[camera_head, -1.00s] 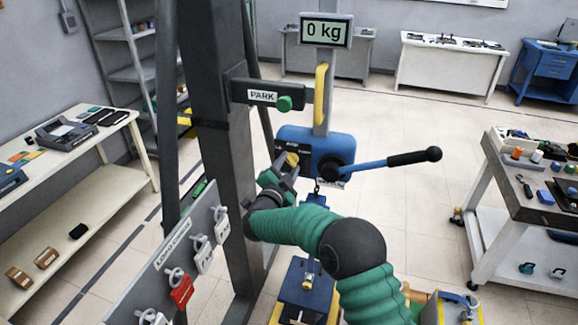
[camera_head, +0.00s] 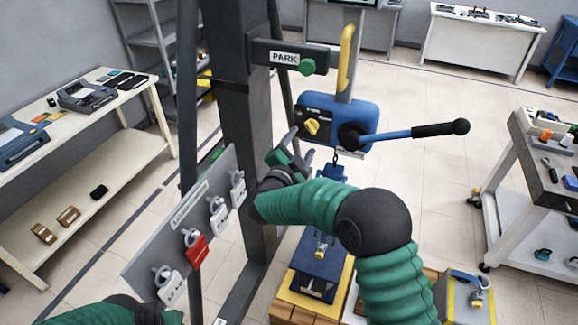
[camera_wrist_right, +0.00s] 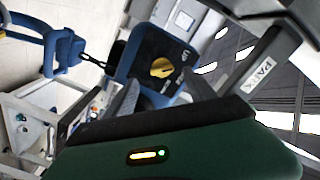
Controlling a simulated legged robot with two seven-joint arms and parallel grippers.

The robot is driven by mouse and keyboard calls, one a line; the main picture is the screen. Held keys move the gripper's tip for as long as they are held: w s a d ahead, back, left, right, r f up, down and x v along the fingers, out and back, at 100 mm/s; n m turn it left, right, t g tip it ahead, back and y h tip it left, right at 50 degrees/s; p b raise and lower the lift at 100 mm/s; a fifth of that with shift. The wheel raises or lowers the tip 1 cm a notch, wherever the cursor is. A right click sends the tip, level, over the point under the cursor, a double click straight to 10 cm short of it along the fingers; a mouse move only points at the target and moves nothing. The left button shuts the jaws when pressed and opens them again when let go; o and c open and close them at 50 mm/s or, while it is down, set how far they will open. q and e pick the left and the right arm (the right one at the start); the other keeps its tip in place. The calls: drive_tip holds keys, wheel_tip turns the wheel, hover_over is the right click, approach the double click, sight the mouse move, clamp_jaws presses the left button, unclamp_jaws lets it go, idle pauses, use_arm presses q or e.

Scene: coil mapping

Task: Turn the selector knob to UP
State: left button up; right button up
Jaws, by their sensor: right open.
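The yellow selector knob (camera_head: 311,127) sits on the dark face of the blue hoist box (camera_head: 352,118). It also shows in the wrist view (camera_wrist_right: 162,67), uncovered, with a slanted grip. My green right gripper body fills the bottom of the wrist view. Part of my left arm shows at the bottom left edge of the head view; its fingers cannot be made out.
A blue lever with a black handle (camera_head: 440,129) sticks out right of the box. A PARK bracket with a green button (camera_head: 307,67) is above. A grey panel with hanging tags (camera_head: 178,235) stands left. A dark column (camera_head: 243,110) is behind.

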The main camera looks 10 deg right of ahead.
drive_tip(key=b+v, duration=0.2)
drive_tip(key=v, duration=0.9)
drive_tip(key=shift+a, duration=0.25)
drive_tip(key=shift+f, duration=0.1)
drive_tip(key=s+a+f+n+g+y, duration=0.1)
drive_tip(key=s+f+n+g+y, duration=0.25)
drive_tip(key=f+n+y, duration=0.75)
drive_tip(key=s+d+f+n+g, duration=0.2)
drive_tip(key=s+d+f+g, duration=0.1)
drive_tip(key=s, duration=0.4)
drive_tip(key=s+d+f+n+g, duration=0.1)
drive_tip(key=s+d+f+g, duration=0.1)
drive_tip(key=s, duration=0.6)
drive_tip(key=s+d+f+n+g+h, duration=0.1)
drive_tip(key=s+d+f+n+g, duration=0.1)
drive_tip(key=s, duration=0.6)
drive_tip(key=shift+s+d+f+n+g, duration=0.25)
drive_tip(key=shift+d+f+n+g, duration=0.05)
drive_tip(key=shift+d+f+g, duration=0.65)
